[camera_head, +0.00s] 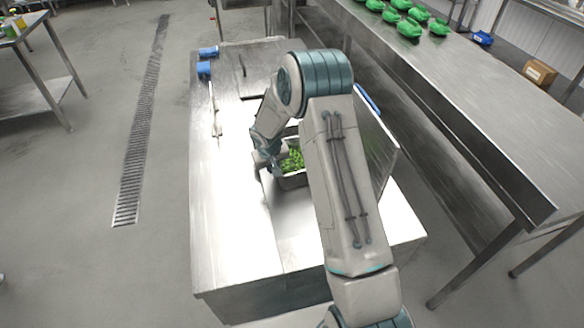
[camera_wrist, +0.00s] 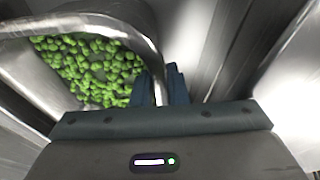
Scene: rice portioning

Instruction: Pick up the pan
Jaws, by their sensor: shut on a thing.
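The pan (camera_head: 293,182) is a metal container holding many small green pieces (camera_head: 292,160). It sits in the middle of the steel counter, partly hidden behind my arm in the head view. In the wrist view the pan's shiny rim (camera_wrist: 110,22) curves across the upper left, with the green pieces (camera_wrist: 85,65) below it. My gripper (camera_wrist: 166,85) is shut on the pan's rim, with its dark fingers on either side of the metal edge. In the head view my gripper (camera_head: 264,163) is at the pan's left side. I cannot tell whether the pan is clear of the counter.
The steel counter (camera_head: 225,230) is bare at the front left. An upright metal panel (camera_head: 377,150) stands close to the pan's right. Blue objects (camera_head: 206,60) and a thin utensil (camera_head: 214,110) lie at the far left. A long steel table (camera_head: 470,110) runs along the right.

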